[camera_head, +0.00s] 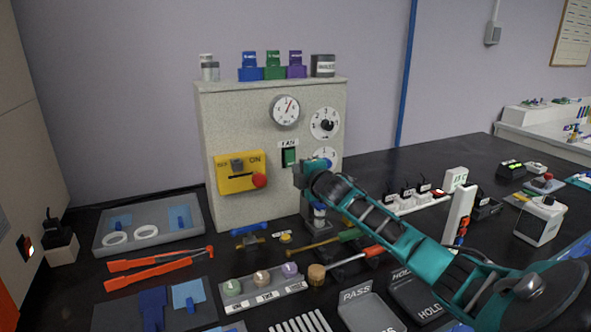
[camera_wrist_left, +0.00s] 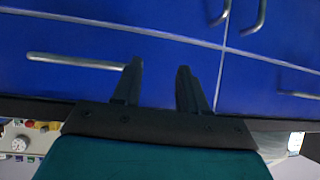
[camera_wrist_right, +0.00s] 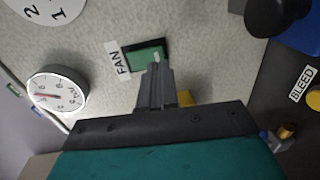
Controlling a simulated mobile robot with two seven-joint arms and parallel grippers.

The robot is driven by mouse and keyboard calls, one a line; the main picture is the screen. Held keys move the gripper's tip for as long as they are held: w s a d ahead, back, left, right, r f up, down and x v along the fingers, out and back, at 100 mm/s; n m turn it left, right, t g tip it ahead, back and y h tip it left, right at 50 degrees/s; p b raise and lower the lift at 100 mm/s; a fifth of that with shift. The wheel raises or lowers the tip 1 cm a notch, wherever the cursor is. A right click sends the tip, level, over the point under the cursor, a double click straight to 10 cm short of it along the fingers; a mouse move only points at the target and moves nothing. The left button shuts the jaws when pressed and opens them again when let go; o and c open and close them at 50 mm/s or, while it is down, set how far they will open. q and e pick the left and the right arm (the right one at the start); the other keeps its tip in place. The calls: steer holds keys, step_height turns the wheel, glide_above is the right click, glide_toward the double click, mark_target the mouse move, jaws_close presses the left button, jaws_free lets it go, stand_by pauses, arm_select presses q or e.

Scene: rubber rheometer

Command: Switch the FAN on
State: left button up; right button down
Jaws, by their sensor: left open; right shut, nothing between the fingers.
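The FAN switch (camera_head: 289,156) is a green rocker in a dark frame on the front of the grey cabinet (camera_head: 222,125), under a FAN label (camera_head: 289,144). In the right wrist view the green switch (camera_wrist_right: 148,52) lies just beyond my right fingertips, which partly overlap it. My right gripper (camera_wrist_right: 157,62) is shut and empty, pointing at the cabinet front; whether it touches the switch I cannot tell. In the head view my right gripper (camera_head: 299,172) is just below the switch. My left gripper (camera_wrist_left: 157,68) is open and empty, facing blue drawer fronts, away from the cabinet.
A yellow box with a red knob (camera_head: 259,181) sits left of the switch. A gauge (camera_head: 285,110) and numbered dials (camera_head: 325,123) are near it. Tools, trays and small vials (camera_head: 262,277) crowd the black bench below. Blue drawers (camera_wrist_left: 150,40) with metal handles face my left gripper.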

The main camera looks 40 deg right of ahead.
mark_target(290, 158)
steer(key=shift+x, duration=1.35)
arm_select(q)
steer(key=shift+s+f, duration=0.1)
steer(key=shift+f, duration=0.05)
